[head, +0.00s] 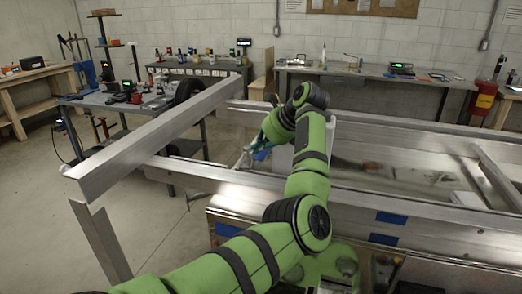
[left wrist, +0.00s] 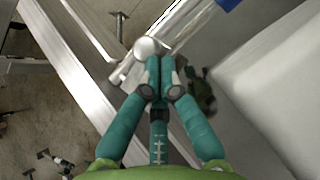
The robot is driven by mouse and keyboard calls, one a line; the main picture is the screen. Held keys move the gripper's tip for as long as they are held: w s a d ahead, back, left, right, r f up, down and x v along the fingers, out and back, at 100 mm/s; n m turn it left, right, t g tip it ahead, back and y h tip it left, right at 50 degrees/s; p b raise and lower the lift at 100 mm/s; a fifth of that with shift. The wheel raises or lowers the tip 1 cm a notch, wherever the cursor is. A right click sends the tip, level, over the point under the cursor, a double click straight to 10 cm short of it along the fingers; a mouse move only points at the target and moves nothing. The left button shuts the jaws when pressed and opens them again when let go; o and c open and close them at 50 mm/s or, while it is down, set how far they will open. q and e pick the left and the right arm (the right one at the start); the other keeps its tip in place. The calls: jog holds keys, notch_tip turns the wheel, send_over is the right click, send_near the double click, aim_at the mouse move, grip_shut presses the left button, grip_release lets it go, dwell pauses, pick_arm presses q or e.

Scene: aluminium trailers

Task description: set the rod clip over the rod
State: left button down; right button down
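My left gripper (head: 250,152) reaches down between the trailer's aluminium rails in the head view. In the left wrist view its two teal fingers (left wrist: 161,66) come together, with almost no gap between the tips. A pale round knob (left wrist: 146,47) lies right at the fingertips. A shiny metal bar, perhaps the rod (left wrist: 178,36), runs diagonally past them. I cannot make out the rod clip for sure, nor whether the fingers pinch a thin part or touch the knob. My right gripper is not in view.
An aluminium frame rail (head: 160,130) stands to the left and a long side rail (head: 400,211) crosses the front. A tool cart (head: 110,102) stands beyond the left rail. A white box-like surface (left wrist: 275,85) is close on the right of the fingers.

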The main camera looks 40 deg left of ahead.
aim_at(247, 146)
pick_arm(q)
jog(key=shift+s+a+f+b, duration=0.1)
jog(key=shift+a+b, duration=0.45)
jog(key=shift+a, duration=0.15)
jog(key=shift+s+a+f+b, duration=0.1)
jog(key=shift+a+b, duration=0.4)
jog(key=shift+a, duration=0.2)
jog(key=shift+s+a+r+b, duration=0.15)
jog(key=shift+s+a+b, duration=0.2)
jog(key=shift+a, duration=0.2)
dwell(0.3)
jog(key=v, duration=1.2)
